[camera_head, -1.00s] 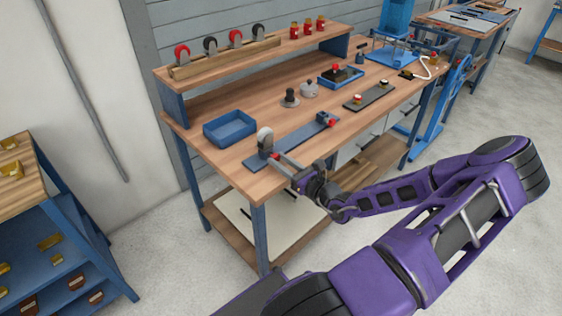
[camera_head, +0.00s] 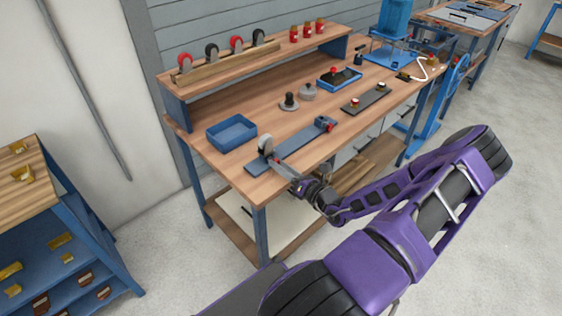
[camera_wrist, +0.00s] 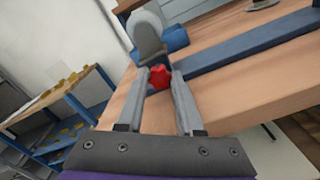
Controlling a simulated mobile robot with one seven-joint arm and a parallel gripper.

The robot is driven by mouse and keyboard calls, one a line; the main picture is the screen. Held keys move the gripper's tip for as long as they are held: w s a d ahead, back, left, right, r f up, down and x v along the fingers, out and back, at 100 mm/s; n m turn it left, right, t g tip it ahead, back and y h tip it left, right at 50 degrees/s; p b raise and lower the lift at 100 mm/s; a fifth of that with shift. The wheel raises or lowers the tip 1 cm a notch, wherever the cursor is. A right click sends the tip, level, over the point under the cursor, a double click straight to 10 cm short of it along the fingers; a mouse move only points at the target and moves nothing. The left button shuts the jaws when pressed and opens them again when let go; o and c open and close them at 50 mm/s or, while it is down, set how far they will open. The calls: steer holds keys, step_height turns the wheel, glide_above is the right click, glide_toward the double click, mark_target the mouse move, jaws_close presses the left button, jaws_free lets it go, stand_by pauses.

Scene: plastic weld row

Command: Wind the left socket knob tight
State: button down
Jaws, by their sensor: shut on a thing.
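The red left socket knob (camera_wrist: 160,77) sits between the tips of my gripper (camera_wrist: 160,80) in the wrist view; both fingers are closed against its sides. The knob is at the near end of a long blue-grey plate (camera_head: 298,139), on a grey socket (camera_wrist: 151,50) that holds an upright pale rounded part (camera_head: 265,143). In the head view my gripper (camera_head: 277,164) reaches in from the bench's front edge, and only a little of the knob shows. A second socket with a red knob (camera_head: 327,126) is at the plate's far end.
A blue tray (camera_head: 231,133) lies left of the plate. Grey parts (camera_head: 289,102) and a dark plate with two knobbed pieces (camera_head: 368,100) are farther right. A shelf (camera_head: 260,62) with casters and red jars runs along the back. The bench's front edge is below my gripper.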

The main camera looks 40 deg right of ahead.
steer(key=shift+m, duration=0.6)
steer(key=c, duration=0.5)
jaws_free()
steer(key=shift+c, duration=0.2)
steer(key=shift+s+p, duration=0.1)
steer(key=shift+p, duration=0.2)
